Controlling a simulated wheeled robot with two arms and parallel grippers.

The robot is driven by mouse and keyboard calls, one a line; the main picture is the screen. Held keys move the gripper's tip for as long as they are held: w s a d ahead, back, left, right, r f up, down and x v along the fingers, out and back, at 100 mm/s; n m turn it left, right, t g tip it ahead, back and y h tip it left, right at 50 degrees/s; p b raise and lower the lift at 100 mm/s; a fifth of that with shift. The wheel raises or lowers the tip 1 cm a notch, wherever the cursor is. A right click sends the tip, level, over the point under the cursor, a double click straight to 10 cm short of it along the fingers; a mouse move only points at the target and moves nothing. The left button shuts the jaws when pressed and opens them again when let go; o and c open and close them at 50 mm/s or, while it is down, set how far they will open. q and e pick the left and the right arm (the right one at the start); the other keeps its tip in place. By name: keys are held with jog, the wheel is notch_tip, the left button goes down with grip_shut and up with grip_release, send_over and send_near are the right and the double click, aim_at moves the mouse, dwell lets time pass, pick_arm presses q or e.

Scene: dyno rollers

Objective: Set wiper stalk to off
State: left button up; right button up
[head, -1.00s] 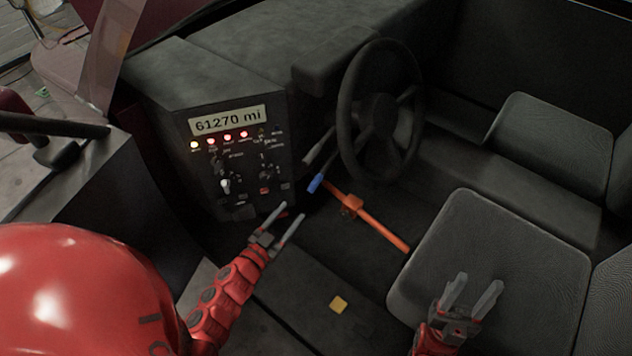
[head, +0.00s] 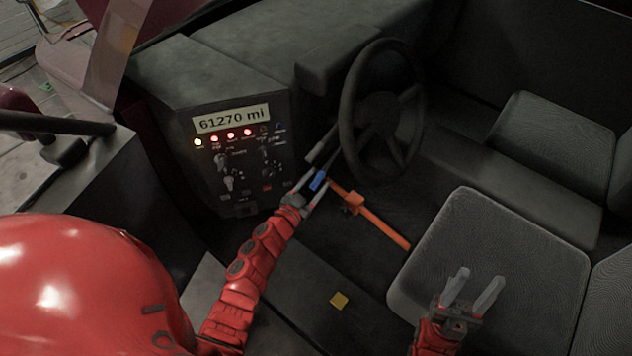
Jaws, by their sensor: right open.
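A stalk with a blue tip (head: 317,181) sticks out below the steering wheel (head: 382,110). A grey stalk (head: 321,148) is just above it, left of the wheel. No label shows which is the wiper stalk. My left gripper (head: 314,186) is at the blue tip, with its fingers apart on either side of it; I cannot tell whether they touch it. My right gripper (head: 472,290) is open and empty above the front seat cushion (head: 505,235).
An orange lever (head: 375,220) lies just right of my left gripper. The instrument panel (head: 235,160) with its mileage display, lit lamps and knobs is to the left.

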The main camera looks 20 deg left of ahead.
pick_arm(q)
grip_shut()
dwell(1.3)
